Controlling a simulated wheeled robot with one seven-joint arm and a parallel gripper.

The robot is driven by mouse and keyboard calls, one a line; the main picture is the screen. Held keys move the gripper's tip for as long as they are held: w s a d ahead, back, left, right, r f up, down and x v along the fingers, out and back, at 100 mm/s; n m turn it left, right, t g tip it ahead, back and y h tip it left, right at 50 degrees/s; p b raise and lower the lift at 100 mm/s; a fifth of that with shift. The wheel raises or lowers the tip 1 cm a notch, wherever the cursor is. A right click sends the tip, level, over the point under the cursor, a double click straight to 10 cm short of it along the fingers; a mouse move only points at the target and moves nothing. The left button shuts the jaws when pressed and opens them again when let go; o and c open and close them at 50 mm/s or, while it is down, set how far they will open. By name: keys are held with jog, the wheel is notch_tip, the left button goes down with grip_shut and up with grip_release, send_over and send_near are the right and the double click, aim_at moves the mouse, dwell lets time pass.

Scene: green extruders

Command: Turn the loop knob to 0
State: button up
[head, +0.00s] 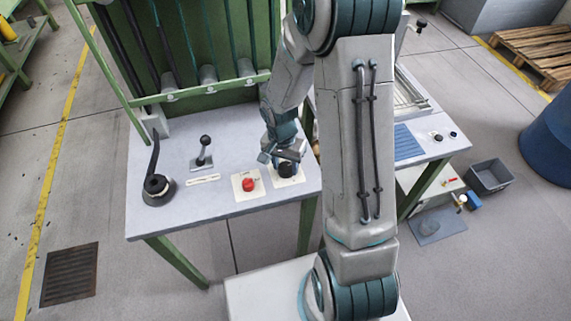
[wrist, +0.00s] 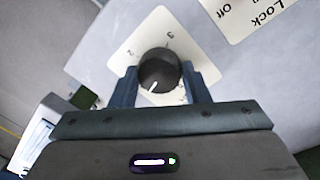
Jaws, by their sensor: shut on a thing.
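The loop knob (wrist: 158,70) is round and black with a short white pointer line. It sits on a white square plate (wrist: 150,32) with numbers around it; a 2 and a 3 are readable in the wrist view. The pointer line shows on the knob's lower left side in that view, away from the 3. My gripper (wrist: 161,80) has one finger on each side of the knob and is shut on it. Part of the plate and its other numbers are hidden by the knob and my gripper. In the head view the knob (head: 287,170) is below my gripper (head: 281,157).
A red button (head: 249,184) on a white plate is just left of the knob. A small black lever (head: 204,150) and a black handle on a round base (head: 157,186) stand further left on the grey table (head: 200,215). Green machine frames rise behind.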

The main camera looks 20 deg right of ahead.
aim_at(283, 170)
jog(key=n+b, duration=0.1)
jog(key=n, duration=0.6)
jog(key=shift+t+b, duration=0.3)
jog(key=shift+b, duration=0.05)
jog(key=n, duration=0.3)
jog(key=shift+n, duration=0.3)
jog(key=shift+s+n+p, duration=0.1)
jog(key=shift+n+p, duration=0.2)
jog(key=shift+n, duration=1.6)
jog(key=o, duration=1)
jog(key=shift+r, duration=0.15)
jog(key=r, duration=0.4)
jog(key=r+p, duration=0.1)
jog(key=r, duration=0.4)
jog(key=a+r, duration=0.1)
jog(key=r, duration=0.3)
jog(key=shift+s+r, duration=0.25)
jog(key=shift+s, duration=0.05)
